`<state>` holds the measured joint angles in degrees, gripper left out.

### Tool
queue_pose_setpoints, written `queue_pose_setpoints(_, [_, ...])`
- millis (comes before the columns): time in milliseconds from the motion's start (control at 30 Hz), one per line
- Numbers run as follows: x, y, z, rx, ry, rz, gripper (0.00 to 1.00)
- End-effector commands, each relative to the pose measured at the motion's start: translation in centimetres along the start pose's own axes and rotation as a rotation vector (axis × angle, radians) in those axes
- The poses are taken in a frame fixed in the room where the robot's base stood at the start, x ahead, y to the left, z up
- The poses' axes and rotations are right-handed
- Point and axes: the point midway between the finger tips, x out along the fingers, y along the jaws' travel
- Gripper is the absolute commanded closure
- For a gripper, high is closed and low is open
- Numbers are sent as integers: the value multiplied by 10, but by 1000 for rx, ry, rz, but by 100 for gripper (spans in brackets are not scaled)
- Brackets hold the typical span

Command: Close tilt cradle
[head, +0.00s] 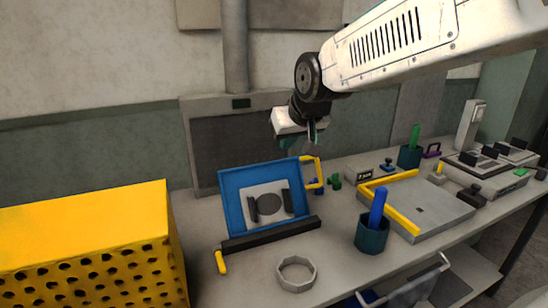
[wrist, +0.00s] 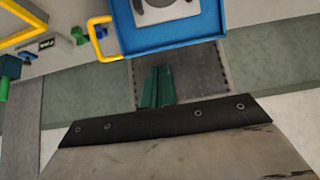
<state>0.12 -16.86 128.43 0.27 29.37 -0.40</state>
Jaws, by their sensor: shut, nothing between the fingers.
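The tilt cradle is a blue tray (head: 232,207) tilted up steeply at the back of the bench, with a dark bar (head: 268,235) along its lower front edge. A pale plate (head: 250,193) with a dark round spot and two dark blocks lies on its face. A yellow handle (head: 319,172) sticks out from its right side. In the wrist view the blue tray (wrist: 165,39) is at the top, with the yellow handle (wrist: 95,40) left of it. My gripper (head: 312,139) is shut and empty, above and behind the tray, apart from it. Its green fingers (wrist: 156,88) show together in the wrist view.
A perforated yellow box (head: 90,225) stands at left. A grey ring (head: 296,273) lies in front of the cradle. A dark cup (head: 372,238) with a blue stick and a grey plate (head: 445,208) with a yellow bar are at right. A grey wall panel (head: 230,140) is behind.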

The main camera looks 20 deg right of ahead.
Motion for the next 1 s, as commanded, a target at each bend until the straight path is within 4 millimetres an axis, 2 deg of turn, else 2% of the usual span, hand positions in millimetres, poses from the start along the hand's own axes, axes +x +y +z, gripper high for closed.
queue_pose_setpoints(100, [11,0,-8,0,17,0,100])
queue_pose_setpoints(233, [30,0,-7,1,15,0,100])
queue_pose_setpoints(600, [108,1,-8,1,13,1,100])
queue_pose_setpoints(800, [131,1,-19,1,17,1,100])
queue_pose_setpoints(1000, [140,1,-23,1,17,2,100])
